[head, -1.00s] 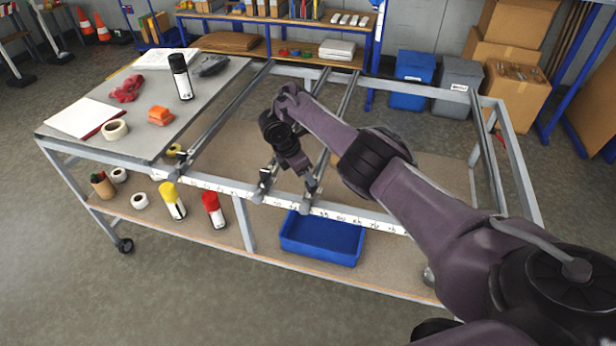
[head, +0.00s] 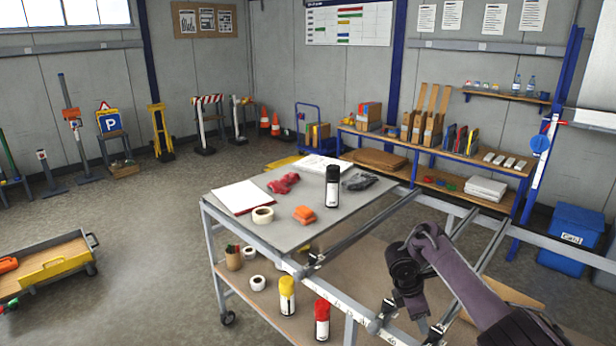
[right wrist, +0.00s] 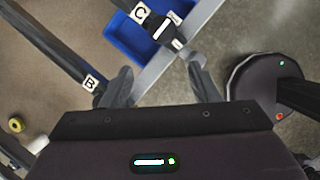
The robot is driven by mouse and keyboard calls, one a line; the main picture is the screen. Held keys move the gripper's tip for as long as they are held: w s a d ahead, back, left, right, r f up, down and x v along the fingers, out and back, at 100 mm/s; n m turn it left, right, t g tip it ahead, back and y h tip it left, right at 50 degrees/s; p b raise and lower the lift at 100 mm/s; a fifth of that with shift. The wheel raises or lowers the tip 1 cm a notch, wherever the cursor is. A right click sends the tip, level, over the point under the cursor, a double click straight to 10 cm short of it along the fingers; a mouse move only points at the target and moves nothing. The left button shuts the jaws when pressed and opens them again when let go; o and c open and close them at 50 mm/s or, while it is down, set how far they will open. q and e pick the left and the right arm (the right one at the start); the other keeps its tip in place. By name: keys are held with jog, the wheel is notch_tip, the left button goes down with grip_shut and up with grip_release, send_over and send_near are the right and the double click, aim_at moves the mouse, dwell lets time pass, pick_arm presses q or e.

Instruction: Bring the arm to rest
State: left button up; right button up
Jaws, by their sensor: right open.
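My right arm (head: 462,278) reaches in from the lower right, purple with black joints. Its gripper (head: 437,334) hangs over the front rail of the metal frame table, beside the clamps at the bar ends. In the right wrist view the two fingers of the right gripper (right wrist: 163,86) are spread apart, with nothing between them. Below them are the frame's rail and bars, with labels B (right wrist: 89,83) and C (right wrist: 139,12). My left gripper is in neither view.
The grey tabletop (head: 240,182) holds a black spray can (head: 332,187), tape, red and orange items and papers. Yellow (head: 287,297) and red (head: 322,322) cans stand on the lower shelf. A low cart (head: 50,262) stands at left; open floor lies between.

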jog(key=s+a+f+m+t+y, duration=0.1)
jog(key=s+a+f+t, duration=0.15)
jog(key=a+f, duration=0.8)
jog(key=s+a+m+y, duration=0.2)
jog(key=s+a+m, duration=0.1)
jog(key=s+a, duration=0.55)
jog(key=s+d+r+m+t+y, duration=0.1)
jog(key=s+d+r+m, duration=0.2)
jog(key=s+r+m, duration=0.5)
jog(key=s+d+r+m+y, duration=0.1)
jog(key=s+d+r+m, duration=0.2)
jog(key=s, duration=0.9)
notch_tip(320, 180, down, 36)
jog(key=s+g+b, duration=0.1)
jog(key=s+b, duration=0.1)
jog(key=b, duration=0.4)
jog(key=s+d+f+g+b, duration=0.1)
jog(key=s+d+f+b, duration=0.2)
jog(key=s+f, duration=1.6)
notch_tip(320, 180, down, 3)
jog(key=shift+s+f+h+b, duration=0.15)
jog(key=shift+s+h+b, duration=0.2)
jog(key=shift+b, duration=0.7)
